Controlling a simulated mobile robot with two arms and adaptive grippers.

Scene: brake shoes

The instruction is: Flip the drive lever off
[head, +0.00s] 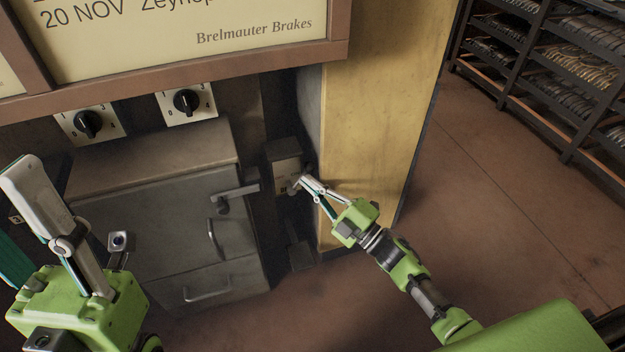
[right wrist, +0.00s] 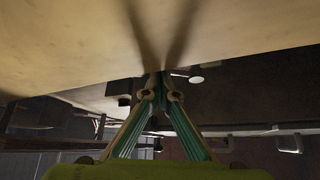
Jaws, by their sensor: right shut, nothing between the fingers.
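A small grey box with a light face plate (head: 287,172) is mounted on the dark wall beside the yellow panel. My right gripper (head: 303,181) is shut and empty, its tips at the right side of this plate. A small dark part (head: 309,168) shows at the plate's right edge; I cannot tell whether it is the drive lever or which way it stands. Whether the tips touch it is unclear. In the right wrist view my right gripper's fingers (right wrist: 158,84) meet close under a pale surface. My left gripper (head: 28,215) is open and empty at the left edge.
A grey cabinet (head: 180,215) with handles stands left of the box. Two black rotary knobs (head: 88,124) (head: 187,102) are above it. The yellow panel (head: 375,110) stands close beside my right gripper. Shelves (head: 560,70) are at the far right; the floor between is clear.

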